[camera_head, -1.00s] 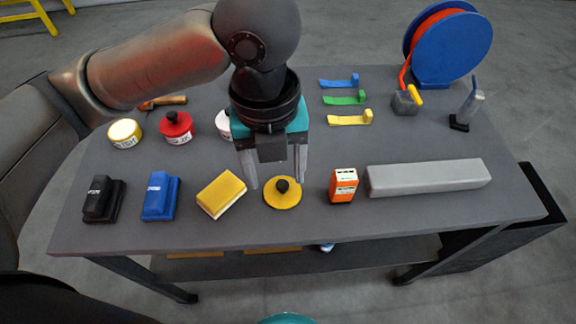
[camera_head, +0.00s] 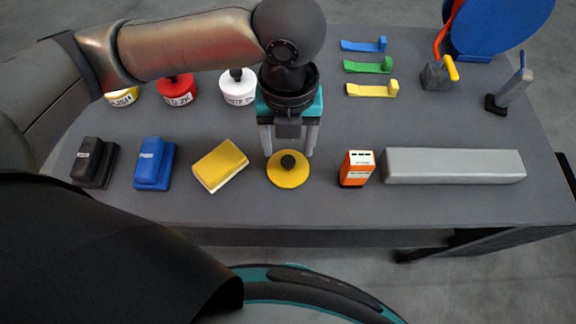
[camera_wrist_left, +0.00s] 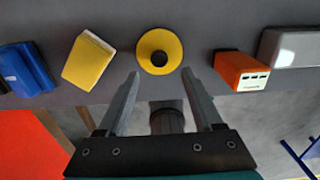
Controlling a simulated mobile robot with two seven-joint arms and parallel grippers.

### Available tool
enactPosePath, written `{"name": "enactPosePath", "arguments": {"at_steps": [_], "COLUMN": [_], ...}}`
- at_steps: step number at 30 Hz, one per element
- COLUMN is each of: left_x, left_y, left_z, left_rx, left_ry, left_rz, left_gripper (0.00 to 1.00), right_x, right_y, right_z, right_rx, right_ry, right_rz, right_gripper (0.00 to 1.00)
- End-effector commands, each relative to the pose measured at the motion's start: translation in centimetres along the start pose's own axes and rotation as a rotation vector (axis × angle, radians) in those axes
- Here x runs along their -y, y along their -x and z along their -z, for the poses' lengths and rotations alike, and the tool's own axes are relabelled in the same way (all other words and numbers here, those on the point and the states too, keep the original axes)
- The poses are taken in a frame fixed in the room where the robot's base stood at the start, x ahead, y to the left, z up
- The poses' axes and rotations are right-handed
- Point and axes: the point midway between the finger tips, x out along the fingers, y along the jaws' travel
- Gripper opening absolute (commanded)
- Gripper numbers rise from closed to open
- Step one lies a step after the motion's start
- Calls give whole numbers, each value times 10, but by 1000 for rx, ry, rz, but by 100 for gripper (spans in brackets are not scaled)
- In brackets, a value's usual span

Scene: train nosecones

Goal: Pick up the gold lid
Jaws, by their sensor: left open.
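The gold lid (camera_head: 283,176) is a flat yellow disc with a black knob (camera_head: 289,161). It lies on the grey table near the front edge. In the left wrist view the lid (camera_wrist_left: 160,62) lies just beyond my fingertips, centred between them. My left gripper (camera_head: 289,154) is open and empty, pointing down at the lid's far side. It also shows in the left wrist view (camera_wrist_left: 160,72), its two fingers spread apart. I cannot tell from these views how high the fingertips are above the table. My right gripper is not in view.
A yellow sponge-like block (camera_head: 221,166) lies left of the lid, and an orange box (camera_head: 356,168) stands to its right. A long grey bar (camera_head: 453,166) lies farther right. Blue (camera_head: 155,163) and black (camera_head: 95,162) blocks are at left. Tins (camera_head: 176,90) stand behind.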

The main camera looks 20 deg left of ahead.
Motion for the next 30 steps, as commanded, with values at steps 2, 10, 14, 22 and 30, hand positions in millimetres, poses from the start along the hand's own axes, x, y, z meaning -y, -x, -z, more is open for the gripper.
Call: {"name": "enactPosePath", "arguments": {"at_steps": [2, 10, 14, 22, 30], "left_x": [0, -1, -2, -1, -1], "left_y": [-4, -40, -53, -52, -52], "left_z": [0, -4, -4, -5, -5], "left_rx": [-1, -3, -1, 1, 1], "left_ry": [0, 2, 1, 0, 0], "left_rz": [-1, -1, -1, 0, 0], "left_gripper": [68, 68, 68, 62, 32], "right_x": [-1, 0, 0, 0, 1], "right_y": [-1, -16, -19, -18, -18], "right_z": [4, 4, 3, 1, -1], "right_rx": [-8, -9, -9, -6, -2], "right_ry": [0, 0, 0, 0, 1], "right_rz": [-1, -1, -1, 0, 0], "right_gripper": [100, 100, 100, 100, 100]}}
